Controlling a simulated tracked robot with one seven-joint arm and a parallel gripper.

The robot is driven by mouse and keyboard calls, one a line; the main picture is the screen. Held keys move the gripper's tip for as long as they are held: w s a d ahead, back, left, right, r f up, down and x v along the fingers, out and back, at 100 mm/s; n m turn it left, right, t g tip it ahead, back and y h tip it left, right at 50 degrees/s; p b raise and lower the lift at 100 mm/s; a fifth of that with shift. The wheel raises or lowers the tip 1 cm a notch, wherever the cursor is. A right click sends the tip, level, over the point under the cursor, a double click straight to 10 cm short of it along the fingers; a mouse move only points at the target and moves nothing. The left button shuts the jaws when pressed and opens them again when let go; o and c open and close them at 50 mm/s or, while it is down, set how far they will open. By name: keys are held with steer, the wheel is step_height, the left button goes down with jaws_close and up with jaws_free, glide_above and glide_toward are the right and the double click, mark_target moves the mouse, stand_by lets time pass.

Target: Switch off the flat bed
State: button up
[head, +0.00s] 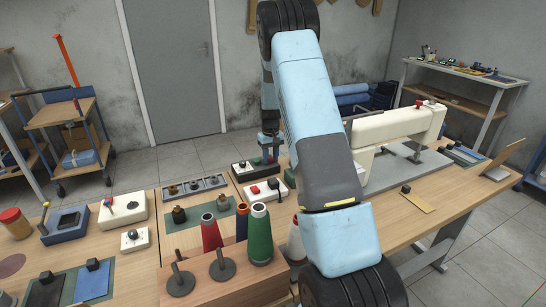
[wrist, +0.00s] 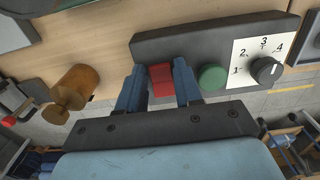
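The cream sewing machine (head: 412,124), likely the flat bed, stands on the right bench, partly hidden behind my arm. A dark control box (wrist: 215,45) fills the upper middle of the wrist view. It has a red button (wrist: 162,82), a green button (wrist: 211,76) and a black dial (wrist: 266,70) on a white plate numbered 1 to 4. My gripper (wrist: 161,75) has its blue fingers apart, one on each side of the red button. Contact cannot be told. In the head view my gripper (head: 269,150) is low over the dark box (head: 243,171).
A white box with a red button (head: 265,190) sits just in front of the dark box. Thread cones, including a green one (head: 259,233), stand nearer. A brown wooden piece (wrist: 70,93) is left of the fingers. A cream box (head: 123,211) is on the left bench.

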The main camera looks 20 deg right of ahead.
jaws_close()
steer(key=shift+w, duration=0.1)
steer(key=shift+w+r+g, duration=0.1)
steer(key=shift+w+g, duration=0.2)
steer(key=shift+g, duration=0.7)
steer(key=shift+w+r+g, duration=0.1)
steer(key=shift+w+g, duration=0.15)
steer(key=shift+g, duration=0.75)
steer(key=shift+o, duration=2)
jaws_free()
steer(key=shift+r, duration=0.15)
